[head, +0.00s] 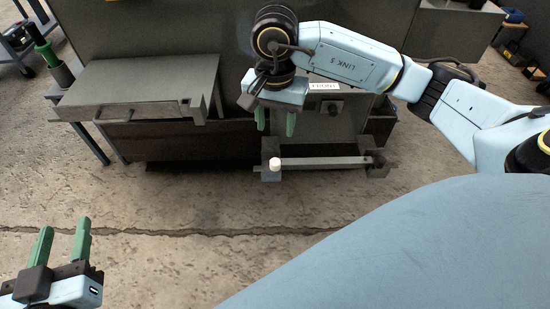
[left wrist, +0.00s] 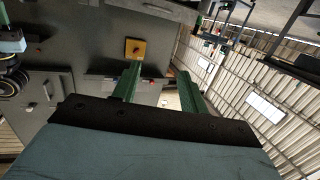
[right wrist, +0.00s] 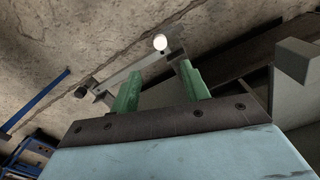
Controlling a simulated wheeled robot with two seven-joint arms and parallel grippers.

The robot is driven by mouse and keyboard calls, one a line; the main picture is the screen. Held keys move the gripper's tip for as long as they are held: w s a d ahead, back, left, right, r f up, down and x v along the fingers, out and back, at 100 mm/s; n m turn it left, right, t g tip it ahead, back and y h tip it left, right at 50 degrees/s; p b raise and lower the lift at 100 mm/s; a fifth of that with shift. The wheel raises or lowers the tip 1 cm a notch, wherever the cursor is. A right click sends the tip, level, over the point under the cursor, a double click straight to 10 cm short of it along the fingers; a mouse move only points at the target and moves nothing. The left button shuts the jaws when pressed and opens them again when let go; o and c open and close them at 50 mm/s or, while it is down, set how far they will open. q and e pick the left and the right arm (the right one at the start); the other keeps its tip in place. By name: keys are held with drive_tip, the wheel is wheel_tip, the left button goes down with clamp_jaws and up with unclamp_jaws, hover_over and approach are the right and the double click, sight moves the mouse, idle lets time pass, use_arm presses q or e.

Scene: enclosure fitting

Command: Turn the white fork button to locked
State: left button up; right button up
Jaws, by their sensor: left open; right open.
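The white button (head: 275,164) is a small pale knob on the left end of a low grey bar (head: 325,163) near the floor. The button also shows in the right wrist view (right wrist: 160,42), beyond the fingertips and roughly midway between them. My right gripper (head: 275,122) points down with green fingers apart and empty, above the button and not touching it. My left gripper (head: 65,228) is open and empty at the lower left, far from the button. The button's lock marking is too small to read.
A grey enclosure with a plate marked "FRONT" (head: 325,86) and a dark knob (head: 331,107) stands behind the right gripper. A yellow plate (left wrist: 135,50) shows in the left wrist view. Concrete floor in front is clear.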

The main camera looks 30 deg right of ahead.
drive_tip(key=b, duration=0.2)
hover_over(275, 162)
wheel_tip(275, 162, down, 5)
drive_tip(key=shift+r, duration=0.1)
wheel_tip(275, 162, down, 6)
drive_tip(key=shift+r+b, duration=0.15)
drive_tip(key=shift+b, duration=0.85)
use_arm(q)
drive_tip(key=s+r+t+h, duration=0.3)
drive_tip(key=s+r+t, duration=0.1)
drive_tip(key=r+t, duration=0.6)
drive_tip(key=shift+d+r+b, duration=0.25)
drive_tip(key=shift+r+b, duration=0.1)
drive_tip(key=shift+r, duration=0.15)
use_arm(e)
drive_tip(key=shift+f, duration=0.9)
drive_tip(key=c, duration=1)
